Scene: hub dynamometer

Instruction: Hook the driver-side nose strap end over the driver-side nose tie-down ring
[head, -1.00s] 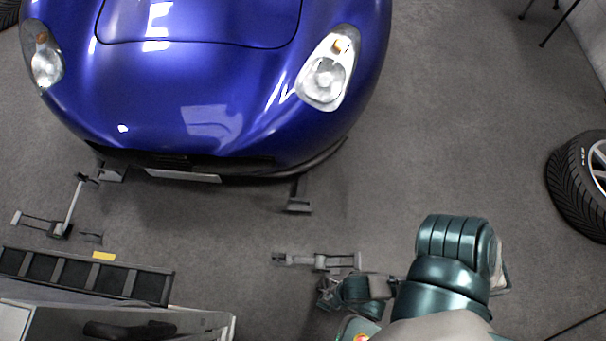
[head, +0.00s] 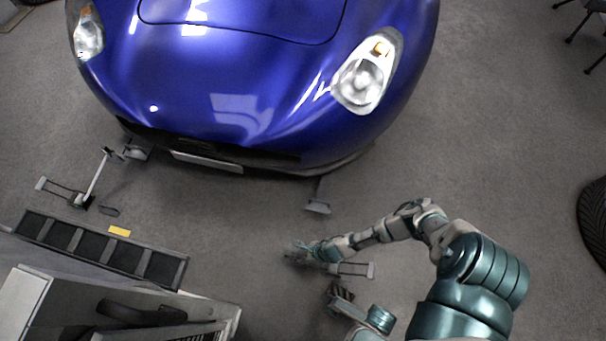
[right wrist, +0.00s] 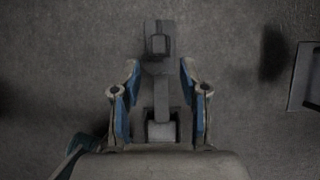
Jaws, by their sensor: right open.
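The driver-side nose strap end is a grey piece that lies low near the floor, with a frame-like handle (head: 357,269) on its right. In the right wrist view the grey strap piece (right wrist: 161,95) lies between my spread fingers. My right gripper (head: 303,253) is open and low at the left part of this piece; it also shows in the right wrist view (right wrist: 160,75). I cannot tell whether the fingers touch it. The driver-side nose tie-down ring seems to be at the grey bracket (head: 318,207) under the car's nose, above my gripper in the picture; its opening is too small to see.
The blue car (head: 250,95) stands at the top. A similar strap (head: 95,177) runs up to a bracket (head: 136,150) at the nose's left. A dark slotted rack (head: 100,250) and a cabinet (head: 60,310) are lower left.

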